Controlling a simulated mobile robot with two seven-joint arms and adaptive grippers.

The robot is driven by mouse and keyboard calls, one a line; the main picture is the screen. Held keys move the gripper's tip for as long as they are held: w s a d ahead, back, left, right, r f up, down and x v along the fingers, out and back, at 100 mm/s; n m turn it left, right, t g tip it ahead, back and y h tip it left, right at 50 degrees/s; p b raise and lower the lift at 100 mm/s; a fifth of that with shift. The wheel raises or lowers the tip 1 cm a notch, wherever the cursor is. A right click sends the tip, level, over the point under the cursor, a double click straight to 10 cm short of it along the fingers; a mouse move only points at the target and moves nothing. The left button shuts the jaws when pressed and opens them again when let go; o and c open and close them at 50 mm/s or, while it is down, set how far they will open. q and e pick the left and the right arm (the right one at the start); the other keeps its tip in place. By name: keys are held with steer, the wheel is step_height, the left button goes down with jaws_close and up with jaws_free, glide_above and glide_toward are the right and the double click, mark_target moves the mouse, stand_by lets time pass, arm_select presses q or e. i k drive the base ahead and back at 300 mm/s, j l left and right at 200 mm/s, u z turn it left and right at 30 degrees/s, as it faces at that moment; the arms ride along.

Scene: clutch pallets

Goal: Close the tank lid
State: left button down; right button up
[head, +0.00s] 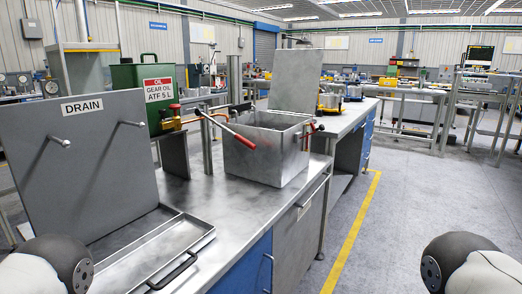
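The tank (268,148) is a grey metal box on the steel workbench, right of the picture's middle line. Its lid (297,80) stands open, raised nearly upright at the back edge, with the tank's opening in front of it. A lever with a red handle (243,138) crosses in front of the tank's left side. A small red part (317,128) is at the tank's right side. Only rounded parts of my arms show at the bottom left and bottom right corners; neither gripper is in view.
A grey DRAIN panel (70,150) stands at the left behind a shallow metal tray (148,252) with a black handle. A green gear oil can (143,88) stands behind. The steel bench top (232,203) is bare before the tank. Open floor (400,205) lies to the right.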

mark_target(296, 73)
steer(key=i+l+z, duration=0.1)
steer(key=z, duration=0.3)
steer(key=i+z, duration=0.1)
steer(key=z, duration=0.25)
steer(key=i+l+z, duration=0.1)
steer(key=z, duration=0.3)
steer(key=i, duration=2.45)
steer(key=i+l+u, duration=0.1)
steer(key=i+u, duration=0.35)
steer(key=i, duration=0.15)
steer(key=i+l+u, duration=0.4)
steer(key=i, duration=0.2)
steer(key=i+l+u, duration=0.45)
steer(key=i+u, duration=0.1)
steer(key=u, duration=2.15)
